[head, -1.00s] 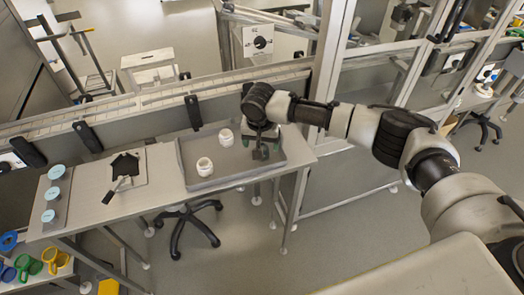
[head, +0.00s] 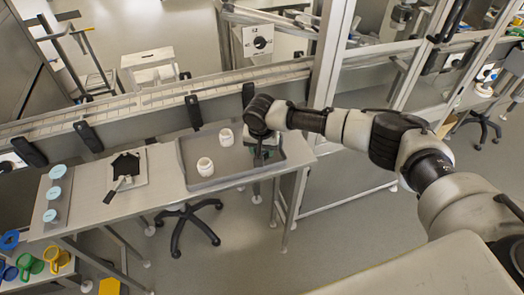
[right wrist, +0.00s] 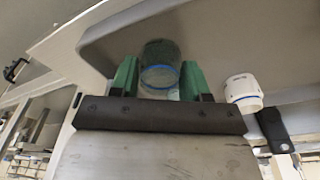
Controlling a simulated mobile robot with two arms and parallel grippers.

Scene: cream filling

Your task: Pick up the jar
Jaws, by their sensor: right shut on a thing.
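My right gripper (head: 264,157) is at the right end of the grey tray (head: 212,183), pointing down. In the right wrist view its two green fingers (right wrist: 160,78) are shut on a jar (right wrist: 161,55), one finger on each side. That jar looks dark grey in shadow, with a blue ring; in the head view the gripper and wrist mostly hide it. Two other white jars stand in the tray: one nearer the front (head: 205,167) and one farther back (head: 226,137). A white jar with a blue ring (right wrist: 244,94) also shows beside the fingers in the right wrist view. My left gripper is out of view.
The tray has raised walls and sits on a metal table (head: 160,190). Left of it lie a board with a black item (head: 125,166) and several light blue lids (head: 53,193). A conveyor (head: 150,110) runs behind the table.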

